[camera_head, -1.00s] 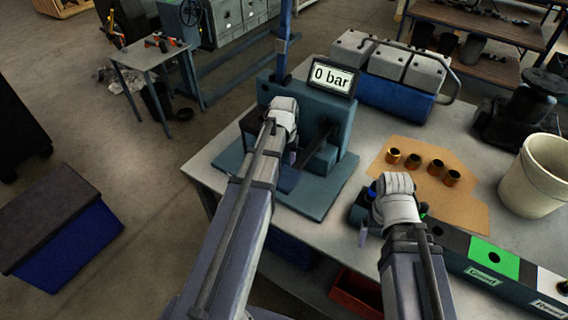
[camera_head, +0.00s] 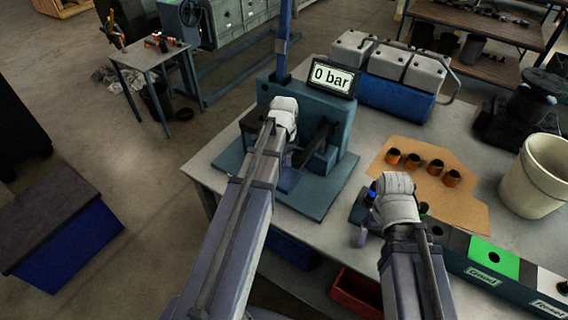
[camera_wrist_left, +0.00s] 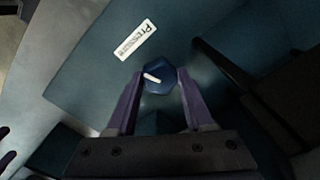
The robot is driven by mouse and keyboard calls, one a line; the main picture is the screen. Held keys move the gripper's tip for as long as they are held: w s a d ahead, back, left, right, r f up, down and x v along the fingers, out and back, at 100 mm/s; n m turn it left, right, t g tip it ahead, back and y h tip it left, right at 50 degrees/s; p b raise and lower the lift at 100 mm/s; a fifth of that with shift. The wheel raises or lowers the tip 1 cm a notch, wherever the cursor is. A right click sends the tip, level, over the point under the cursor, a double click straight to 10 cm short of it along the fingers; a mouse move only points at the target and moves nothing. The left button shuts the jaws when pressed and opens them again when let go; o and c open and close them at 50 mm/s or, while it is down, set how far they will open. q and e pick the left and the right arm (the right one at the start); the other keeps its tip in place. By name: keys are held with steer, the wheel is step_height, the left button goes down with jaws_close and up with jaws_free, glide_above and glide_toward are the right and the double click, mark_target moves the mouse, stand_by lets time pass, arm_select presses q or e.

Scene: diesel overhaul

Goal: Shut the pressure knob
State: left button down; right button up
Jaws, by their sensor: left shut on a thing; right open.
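The pressure knob (camera_wrist_left: 160,80) is a dark blue faceted knob with a pale pointer mark, on a teal panel beside a "Pressure" label (camera_wrist_left: 135,39). In the left wrist view my left gripper (camera_wrist_left: 157,82) has a purple finger on each side of the knob and is shut on it. In the head view my left arm's wrist (camera_head: 284,112) hides the knob on the teal test stand (camera_head: 318,198). The stand's display (camera_head: 332,77) reads 0 bar. My right gripper (camera_head: 368,214) is open over the sorting rail, apart from the stand, partly hidden by its wrist.
A brown mat (camera_head: 455,207) holds several brass-coloured sleeves. A white bucket (camera_head: 537,178) stands at the right. A rail with green and white fields (camera_head: 490,262) runs along the front edge. A blue and grey unit (camera_head: 390,98) stands behind.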

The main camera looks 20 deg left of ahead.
arm_select(q)
steer(key=shift+m, duration=1.9)
steer(key=shift+c, duration=1.5)
jaws_free()
steer(key=shift+r, duration=0.15)
arm_select(e)
steer(key=shift+r, duration=0.15)
arm_select(q)
step_height(320, 180, up, 8)
steer(key=p, duration=0.8)
steer(key=shift+f, duration=0.2)
arm_select(e)
step_height(320, 180, up, 8)
steer(key=shift+f, duration=0.25)
arm_select(q)
steer(key=shift+f+b, duration=0.2)
steer(key=shift+b, duration=0.1)
arm_select(e)
steer(key=shift+f, duration=0.15)
